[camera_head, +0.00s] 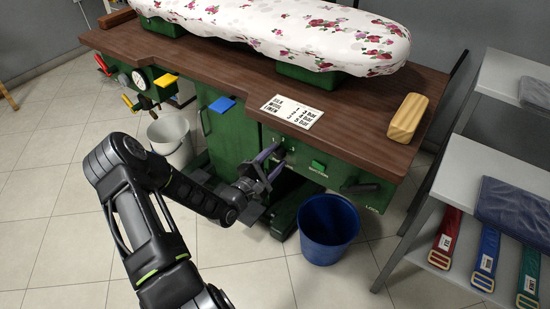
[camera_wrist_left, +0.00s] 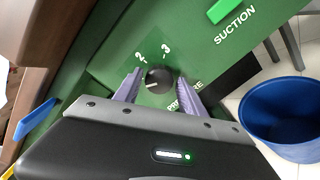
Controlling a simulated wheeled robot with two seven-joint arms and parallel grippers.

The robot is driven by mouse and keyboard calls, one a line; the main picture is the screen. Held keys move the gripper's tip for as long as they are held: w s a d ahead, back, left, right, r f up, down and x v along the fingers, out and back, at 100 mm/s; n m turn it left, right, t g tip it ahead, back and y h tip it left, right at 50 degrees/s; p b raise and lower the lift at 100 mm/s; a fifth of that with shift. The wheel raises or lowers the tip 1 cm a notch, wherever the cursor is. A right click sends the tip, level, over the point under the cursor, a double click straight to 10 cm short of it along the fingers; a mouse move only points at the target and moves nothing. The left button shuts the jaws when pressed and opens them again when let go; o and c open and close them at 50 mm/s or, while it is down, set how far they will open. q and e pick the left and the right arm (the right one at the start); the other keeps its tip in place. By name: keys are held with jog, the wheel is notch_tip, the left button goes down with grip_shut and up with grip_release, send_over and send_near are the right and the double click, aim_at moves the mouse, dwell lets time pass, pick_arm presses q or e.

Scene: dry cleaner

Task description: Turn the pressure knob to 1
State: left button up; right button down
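The pressure knob (camera_wrist_left: 158,80) is a small dark round knob with a light mark, on the green front panel (camera_wrist_left: 112,52). The mark points to the lower left in the left wrist view. The digits 2 and 3 show above it; I cannot see a 1. The label below the knob is partly covered by a finger. My left gripper (camera_wrist_left: 160,86) is open, with one purple finger on each side of the knob and small gaps visible. It also shows in the head view (camera_head: 267,162) at the panel, where it mostly hides the knob. My right gripper is not in view.
A green suction switch (camera_head: 318,166) and a dark lamp handle (camera_head: 362,188) sit right of the knob. A blue bin (camera_head: 328,230) stands below. A white card (camera_head: 292,112) and a wooden block (camera_head: 407,118) lie on the brown tabletop (camera_head: 225,75).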

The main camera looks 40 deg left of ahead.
pick_arm(q)
jog(key=shift+o, duration=1)
jog(key=shift+s, duration=0.1)
jog(key=s, duration=0.7)
jog(key=shift+s+p, duration=0.3)
jog(key=shift+d, duration=0.1)
